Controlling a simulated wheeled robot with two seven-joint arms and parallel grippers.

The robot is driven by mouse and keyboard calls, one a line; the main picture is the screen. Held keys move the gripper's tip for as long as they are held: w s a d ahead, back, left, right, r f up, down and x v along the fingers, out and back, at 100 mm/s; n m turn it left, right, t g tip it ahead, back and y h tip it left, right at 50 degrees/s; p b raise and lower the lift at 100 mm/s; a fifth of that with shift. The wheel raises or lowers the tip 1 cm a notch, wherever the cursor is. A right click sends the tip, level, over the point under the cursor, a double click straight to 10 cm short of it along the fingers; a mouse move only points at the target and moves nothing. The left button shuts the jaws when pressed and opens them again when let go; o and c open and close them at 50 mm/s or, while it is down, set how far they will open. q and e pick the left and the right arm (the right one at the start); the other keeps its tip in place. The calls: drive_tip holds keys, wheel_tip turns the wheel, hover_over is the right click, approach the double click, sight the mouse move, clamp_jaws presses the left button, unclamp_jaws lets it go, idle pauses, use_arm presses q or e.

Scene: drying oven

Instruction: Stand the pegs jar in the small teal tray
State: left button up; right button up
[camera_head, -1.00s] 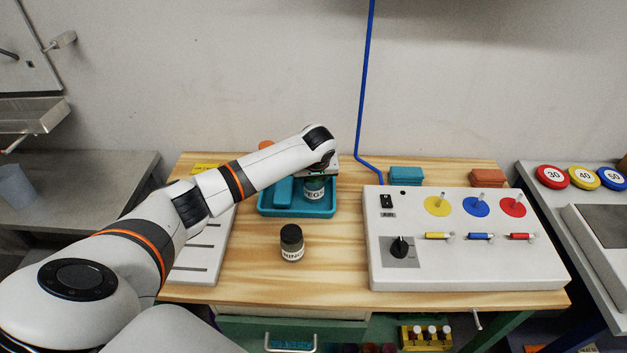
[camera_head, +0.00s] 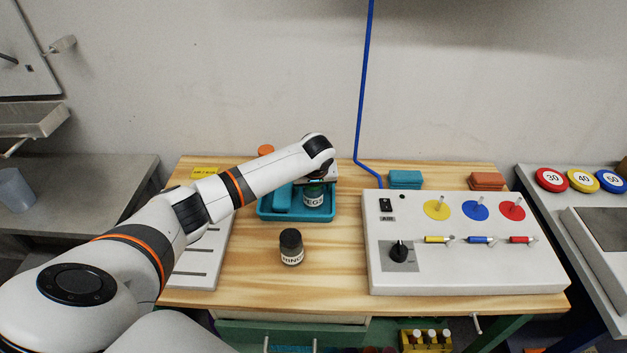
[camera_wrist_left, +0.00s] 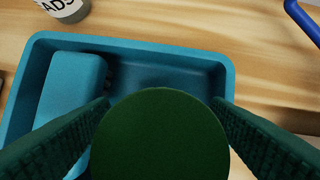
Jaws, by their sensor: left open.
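The pegs jar (camera_head: 313,200), with its label partly readable, is upright inside the small teal tray (camera_head: 268,216), in the tray's right part. In the left wrist view its round dark green lid (camera_wrist_left: 160,135) fills the lower middle, and the tray rim (camera_wrist_left: 150,42) runs behind it. My left gripper (camera_head: 317,182) is over the jar, seen from behind the wrist. In the left wrist view its fingers (camera_wrist_left: 162,106) are open, one on each side of the lid. The jar's base is hidden there. My right gripper is not in view.
A teal block (camera_wrist_left: 70,88) lies in the tray's left part. A dark-lidded jar (camera_head: 291,248) stands in front of the tray; an orange-lidded jar (camera_head: 266,150) is behind it. A grey control panel (camera_head: 465,272) stands to the right. Bare wood (camera_head: 335,250) lies between.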

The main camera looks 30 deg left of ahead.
use_arm(q)
drive_tip(key=v, duration=1.2)
drive_tip(key=shift+b, duration=0.45)
